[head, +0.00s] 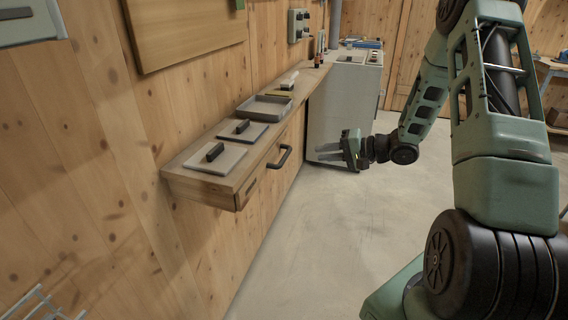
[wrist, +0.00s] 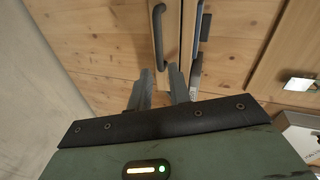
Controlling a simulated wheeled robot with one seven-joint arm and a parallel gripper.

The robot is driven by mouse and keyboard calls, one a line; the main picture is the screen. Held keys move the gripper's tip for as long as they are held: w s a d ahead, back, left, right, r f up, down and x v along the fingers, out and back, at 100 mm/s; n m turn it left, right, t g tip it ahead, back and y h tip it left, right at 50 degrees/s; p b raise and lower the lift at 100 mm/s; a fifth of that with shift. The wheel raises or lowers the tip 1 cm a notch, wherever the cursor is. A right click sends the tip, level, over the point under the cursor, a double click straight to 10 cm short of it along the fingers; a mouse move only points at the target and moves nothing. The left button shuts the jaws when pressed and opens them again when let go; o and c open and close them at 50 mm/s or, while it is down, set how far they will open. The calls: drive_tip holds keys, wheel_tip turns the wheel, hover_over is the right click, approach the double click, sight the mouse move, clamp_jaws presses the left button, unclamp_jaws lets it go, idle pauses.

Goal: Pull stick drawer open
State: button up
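The wooden drawer front (head: 268,172) is under the shelf along the left wall and looks flush with it. Its black bar handle (head: 280,157) sticks out toward the floor area; it also shows in the wrist view (wrist: 158,35). My gripper (head: 319,152) is out over the floor to the right of the handle, with its fingers pointing at the drawer side. In the wrist view my gripper (wrist: 160,70) has its two grey fingers apart with nothing between them. The handle lies ahead of the gap between the fingertips, apart from them.
On the wooden shelf (head: 185,180) lie flat plates with black grips (head: 214,152) and a grey tray (head: 265,108). A grey cabinet (head: 340,105) stands beyond the shelf's far end. A wooden board (head: 185,30) hangs above. The concrete floor (head: 310,240) before the drawer is clear.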

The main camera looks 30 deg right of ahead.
drive_tip(key=s+d+m+y, duration=0.1)
drive_tip(key=s+d, duration=0.1)
drive_tip(key=s, duration=0.1)
approach(284, 156)
drive_tip(key=x, duration=1)
drive_tip(key=shift+s+f, duration=0.1)
drive_tip(key=shift+f, duration=0.3)
drive_tip(key=shift+a, duration=0.1)
clamp_jaws()
